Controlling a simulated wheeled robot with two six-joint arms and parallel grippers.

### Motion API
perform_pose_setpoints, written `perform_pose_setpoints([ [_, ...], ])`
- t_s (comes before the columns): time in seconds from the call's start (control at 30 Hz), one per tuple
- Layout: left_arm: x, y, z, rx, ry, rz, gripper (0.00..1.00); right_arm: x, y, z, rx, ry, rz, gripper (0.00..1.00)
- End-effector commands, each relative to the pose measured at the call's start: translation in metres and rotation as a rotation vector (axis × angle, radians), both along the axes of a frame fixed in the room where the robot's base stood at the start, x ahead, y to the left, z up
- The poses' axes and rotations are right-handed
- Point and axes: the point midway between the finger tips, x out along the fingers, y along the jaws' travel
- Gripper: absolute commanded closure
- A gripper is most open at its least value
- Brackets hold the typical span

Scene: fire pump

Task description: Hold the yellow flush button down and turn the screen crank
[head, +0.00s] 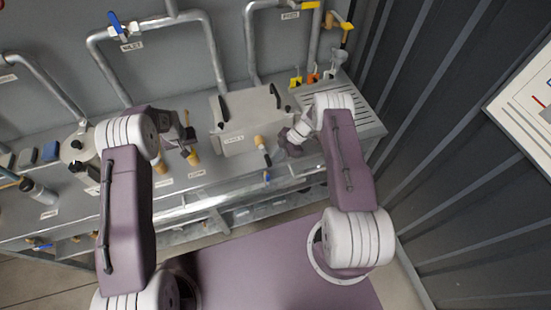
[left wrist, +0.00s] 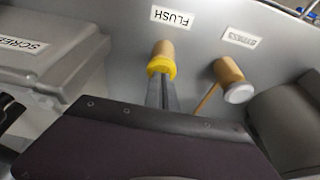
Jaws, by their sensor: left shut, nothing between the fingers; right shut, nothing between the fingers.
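The yellow flush button (left wrist: 162,66) sits on a brass stem under an upside-down FLUSH label in the left wrist view. My left gripper (left wrist: 163,92) is shut and empty, its fingertips at the button's face and apparently touching it. How far the button is pressed in I cannot tell. The flush button (head: 194,159) also shows in the head view, just below my left gripper (head: 188,146). The screen crank (head: 261,143), with a tan knob and a dark arm, is on the front of the grey screen box (head: 234,110). My right gripper (head: 277,155) is shut and empty, close to the crank's right.
A second brass knob with a white end (left wrist: 234,88) is beside the flush button. Pipes with a blue valve lever (head: 115,22) and yellow levers (head: 310,5) run along the back wall. A slotted drain tray (head: 335,105) is at the right. A dark ribbed wall (head: 420,120) bounds the right.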

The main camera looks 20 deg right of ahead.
Motion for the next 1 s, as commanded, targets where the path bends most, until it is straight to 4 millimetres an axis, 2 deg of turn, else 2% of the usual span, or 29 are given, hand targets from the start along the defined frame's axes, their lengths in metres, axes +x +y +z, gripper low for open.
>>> perform_pose_setpoints([
  [0.4, -0.001, 0.000, -0.001, 0.000, 0.002, 0.000, 1.00, 0.000, 0.000, 0.000, 0.000, 0.000, 0.000, 1.00],
  [0.5, -0.001, 0.000, -0.001, 0.000, 0.002, 0.000, 1.00, 0.001, -0.006, 0.004, -0.001, -0.002, -0.001, 1.00],
  [0.67, -0.001, 0.000, -0.001, 0.000, 0.002, 0.000, 1.00, 0.001, -0.036, 0.024, -0.001, -0.004, -0.005, 1.00],
  [0.8, -0.001, 0.000, -0.001, 0.000, 0.002, 0.000, 1.00, 0.001, -0.075, 0.037, -0.001, -0.004, -0.004, 1.00],
  [1.0, -0.001, 0.000, -0.001, 0.000, 0.003, 0.000, 1.00, 0.000, -0.114, 0.051, -0.001, -0.002, -0.003, 1.00],
])
